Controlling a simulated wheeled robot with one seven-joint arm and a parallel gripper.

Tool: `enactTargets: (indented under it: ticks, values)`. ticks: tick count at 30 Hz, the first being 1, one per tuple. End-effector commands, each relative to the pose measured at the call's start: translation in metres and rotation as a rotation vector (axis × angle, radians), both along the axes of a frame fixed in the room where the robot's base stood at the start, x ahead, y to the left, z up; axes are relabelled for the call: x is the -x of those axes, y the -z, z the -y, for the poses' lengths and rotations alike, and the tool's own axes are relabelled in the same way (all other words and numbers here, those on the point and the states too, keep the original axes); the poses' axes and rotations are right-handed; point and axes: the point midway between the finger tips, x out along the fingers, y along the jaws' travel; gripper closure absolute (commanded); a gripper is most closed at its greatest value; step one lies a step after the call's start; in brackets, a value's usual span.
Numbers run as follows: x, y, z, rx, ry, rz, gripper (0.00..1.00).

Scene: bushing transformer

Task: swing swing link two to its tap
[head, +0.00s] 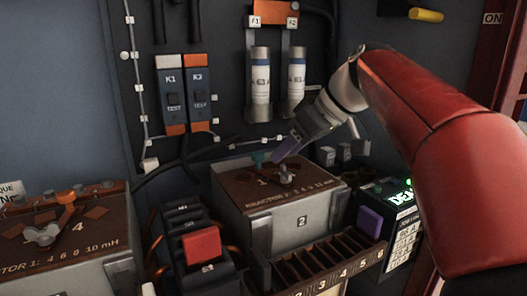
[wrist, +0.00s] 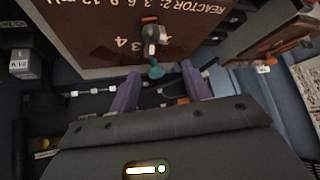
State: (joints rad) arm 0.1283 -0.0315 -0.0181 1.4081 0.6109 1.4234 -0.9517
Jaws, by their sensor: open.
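Reactor 2 (head: 240,190) is a box with a brown top, in the middle of the head view. Its grey metal swing link (head: 287,177) lies on that top; it also shows in the wrist view (wrist: 152,36). My gripper (head: 283,152) has purple fingers and is just above the link. I cannot tell the height gap. The tap numbers are partly hidden.
Reactor 1 (head: 100,262), with its own link (head: 42,236), stands at the left. A block with a red cap (head: 202,244) and a slotted rack (head: 320,258) stand in front. Switches and fuses (head: 261,80) are on the back panel. A green-lit display box (head: 402,205) is at right.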

Motion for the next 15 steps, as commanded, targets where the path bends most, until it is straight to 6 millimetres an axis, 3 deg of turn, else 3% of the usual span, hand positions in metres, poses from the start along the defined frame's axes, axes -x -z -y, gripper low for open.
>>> enactTargets:
  ticks: [4,9,15]
  values:
    - [-0.022,-0.011,-0.001,-0.016,-0.1,0.055,0.52]
    - [-0.035,-0.02,-0.003,-0.029,-0.188,0.106,0.52]
    - [-0.043,-0.009,-0.015,-0.031,-0.205,0.114,0.52]
